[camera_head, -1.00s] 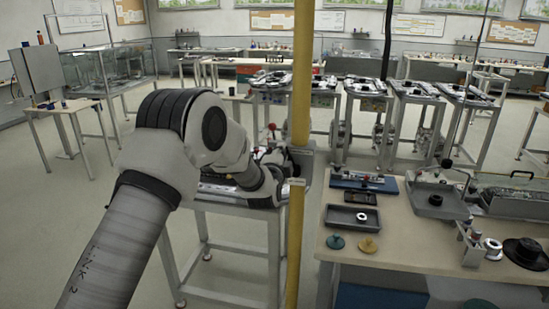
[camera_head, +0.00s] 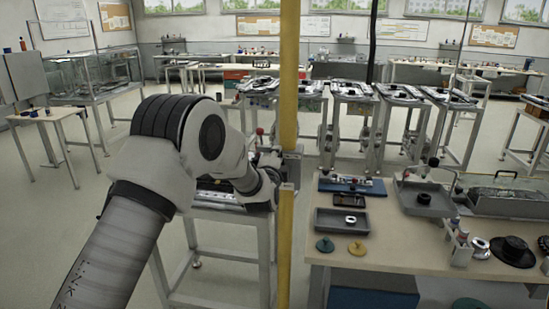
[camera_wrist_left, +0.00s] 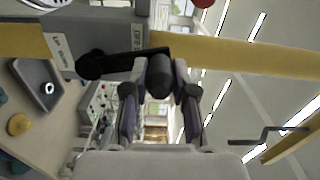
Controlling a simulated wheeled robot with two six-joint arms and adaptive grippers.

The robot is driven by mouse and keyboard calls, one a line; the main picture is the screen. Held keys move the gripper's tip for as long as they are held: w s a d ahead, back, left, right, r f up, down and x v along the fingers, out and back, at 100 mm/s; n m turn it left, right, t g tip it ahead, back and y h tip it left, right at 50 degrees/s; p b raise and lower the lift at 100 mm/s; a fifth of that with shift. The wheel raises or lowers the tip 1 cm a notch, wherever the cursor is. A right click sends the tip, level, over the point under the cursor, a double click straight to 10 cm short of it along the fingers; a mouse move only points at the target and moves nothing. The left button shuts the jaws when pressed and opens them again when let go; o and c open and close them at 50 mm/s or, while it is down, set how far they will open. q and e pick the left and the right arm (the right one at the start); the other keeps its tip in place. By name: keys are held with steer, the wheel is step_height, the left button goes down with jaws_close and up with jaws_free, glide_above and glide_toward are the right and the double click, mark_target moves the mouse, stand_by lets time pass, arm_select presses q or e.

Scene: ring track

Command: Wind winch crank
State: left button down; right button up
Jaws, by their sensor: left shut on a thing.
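My left gripper (camera_wrist_left: 160,100) is shut on the dark knob (camera_wrist_left: 160,75) of the winch crank, with one finger on each side. The black crank arm (camera_wrist_left: 125,62) runs left from the knob to a round hub on the grey winch box (camera_wrist_left: 110,35), in front of the yellow post. In the head view the left gripper (camera_head: 270,170) is beside the yellow post (camera_head: 288,100), and its fingers are largely hidden by my wrist. The winch box (camera_head: 293,165) shows there only as a small grey part at the post. My right gripper is not in view.
A wooden workbench (camera_head: 320,250) stands right of the post, with a grey tray (camera_head: 328,222), discs and small parts. A metal-framed table (camera_head: 213,212) is under my left wrist. A Z-shaped dark rod (camera_wrist_left: 265,140) shows in the wrist view. Open floor lies at left.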

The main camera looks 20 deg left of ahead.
arm_select(q)
steer(key=c, duration=1)
jaws_free()
steer(key=shift+d+r, duration=0.15)
steer(key=shift+d, duration=0.05)
steer(key=shift+o, duration=0.3)
steer(key=shift+w+d, duration=0.1)
steer(key=shift+d, duration=0.2)
steer(key=shift+s+a, duration=0.1)
steer(key=shift+s, duration=0.35)
steer(key=v, duration=1.1)
